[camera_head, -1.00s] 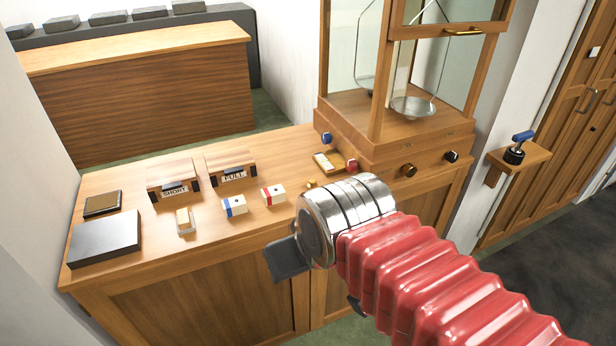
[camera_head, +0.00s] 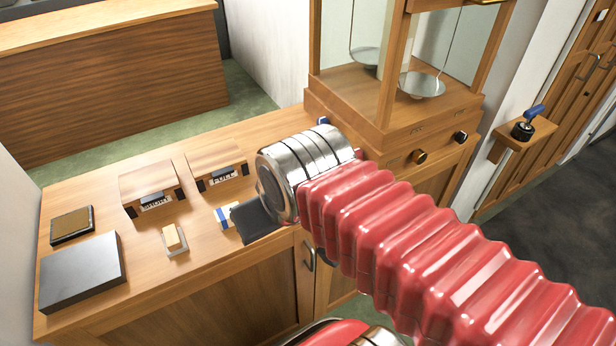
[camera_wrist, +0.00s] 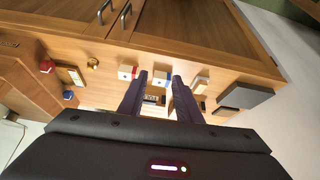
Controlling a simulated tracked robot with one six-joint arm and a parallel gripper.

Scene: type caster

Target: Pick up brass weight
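A small brass piece (camera_wrist: 92,63), which looks like the brass weight, stands on the wooden counter (camera_head: 95,190) beside a small tray (camera_wrist: 68,75) in the wrist view, left of my fingers. In the head view my arm hides it. My gripper (camera_wrist: 160,74) is open and empty, with a clear gap between its two dark fingers. In the head view my gripper (camera_head: 252,222) hangs over the counter near the blue-striped white block (camera_head: 224,214).
A red-striped block (camera_wrist: 127,72) and the blue-striped block lie near my fingertips. The glass-sided balance case (camera_head: 440,110) stands at the right.

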